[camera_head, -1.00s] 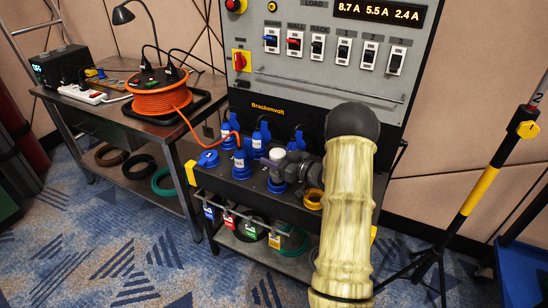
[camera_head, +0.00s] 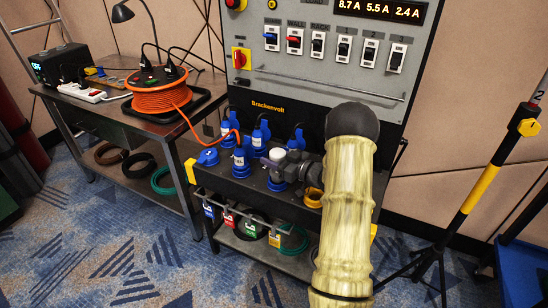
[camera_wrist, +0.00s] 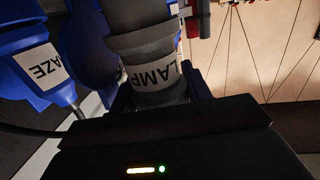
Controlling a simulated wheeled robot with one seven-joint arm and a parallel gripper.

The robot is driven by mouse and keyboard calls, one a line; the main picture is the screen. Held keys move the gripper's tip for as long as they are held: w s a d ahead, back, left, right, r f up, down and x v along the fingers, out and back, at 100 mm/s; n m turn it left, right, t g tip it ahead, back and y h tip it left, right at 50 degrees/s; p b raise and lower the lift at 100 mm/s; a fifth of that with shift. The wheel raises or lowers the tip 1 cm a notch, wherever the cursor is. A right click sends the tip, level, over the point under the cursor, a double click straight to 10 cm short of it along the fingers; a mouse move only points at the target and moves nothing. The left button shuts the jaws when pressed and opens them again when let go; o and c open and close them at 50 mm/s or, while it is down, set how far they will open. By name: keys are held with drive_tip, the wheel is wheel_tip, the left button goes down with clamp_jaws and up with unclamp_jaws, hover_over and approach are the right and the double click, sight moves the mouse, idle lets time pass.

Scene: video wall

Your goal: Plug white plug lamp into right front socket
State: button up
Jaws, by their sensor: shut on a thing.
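In the wrist view the lamp plug (camera_wrist: 160,77) is a dark grey cylinder with a white label reading LAMP. My gripper (camera_wrist: 158,92) is shut around it, one finger on each side. In the head view my gripper (camera_head: 284,166) is at the front right of the socket panel, with the plug's white part (camera_head: 278,153) showing beside it. A blue socket (camera_head: 277,184) shows directly below, at the right front. The gripper and arm hide part of this spot, so I cannot tell how deep the plug sits in it.
A blue plug labelled HAZE (camera_wrist: 38,65) stands close left of my gripper. Blue plugs (camera_head: 260,133) fill the back row, and a blue capped socket (camera_head: 208,157) is at the front left. A tripod stand (camera_head: 490,170) is farther right.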

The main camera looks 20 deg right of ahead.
drive_tip(key=shift+f+b, duration=0.35)
drive_tip(key=shift+f, duration=0.25)
drive_tip(key=o, duration=1.1)
drive_tip(key=shift+s, duration=0.1)
drive_tip(key=shift+o, duration=0.2)
drive_tip(key=shift+d+f, duration=0.1)
drive_tip(key=shift+d, duration=0.1)
